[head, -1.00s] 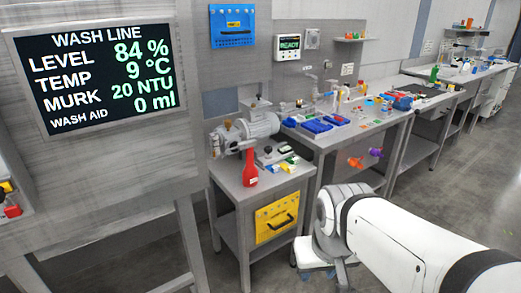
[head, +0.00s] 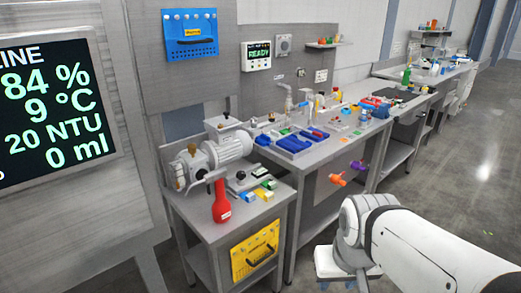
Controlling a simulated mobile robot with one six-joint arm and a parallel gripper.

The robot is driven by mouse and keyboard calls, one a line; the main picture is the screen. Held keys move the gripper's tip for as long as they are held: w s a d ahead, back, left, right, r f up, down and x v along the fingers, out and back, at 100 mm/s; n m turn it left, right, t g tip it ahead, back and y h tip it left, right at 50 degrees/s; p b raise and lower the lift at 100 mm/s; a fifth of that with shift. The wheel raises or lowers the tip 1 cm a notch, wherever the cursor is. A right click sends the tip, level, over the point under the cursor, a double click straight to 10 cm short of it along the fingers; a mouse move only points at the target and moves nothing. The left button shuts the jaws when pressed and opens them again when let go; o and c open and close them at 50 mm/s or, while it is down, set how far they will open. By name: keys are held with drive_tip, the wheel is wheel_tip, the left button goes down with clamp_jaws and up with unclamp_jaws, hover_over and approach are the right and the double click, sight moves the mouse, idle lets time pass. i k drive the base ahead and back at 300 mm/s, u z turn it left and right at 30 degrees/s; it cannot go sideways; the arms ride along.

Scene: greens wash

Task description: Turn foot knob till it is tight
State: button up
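I cannot pick out a foot knob with certainty in this view. A grey motor pump (head: 228,147) sits on the small side table in the centre-left, with small brass-coloured parts at its near end. An orange handle-like part (head: 338,180) and a purple one (head: 358,165) stick out below the front edge of the long bench. My white arm reaches in from the lower right, and its rounded joint is in front of the long bench. My gripper's fingers cannot be made out.
Blue trays (head: 293,145) lie on the long bench. A wash display (head: 50,110) stands left. Floor at right is clear.

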sight(241, 175)
drive_tip(key=z, duration=0.1)
drive_tip(key=i, duration=1.2)
drive_tip(key=u, duration=0.35)
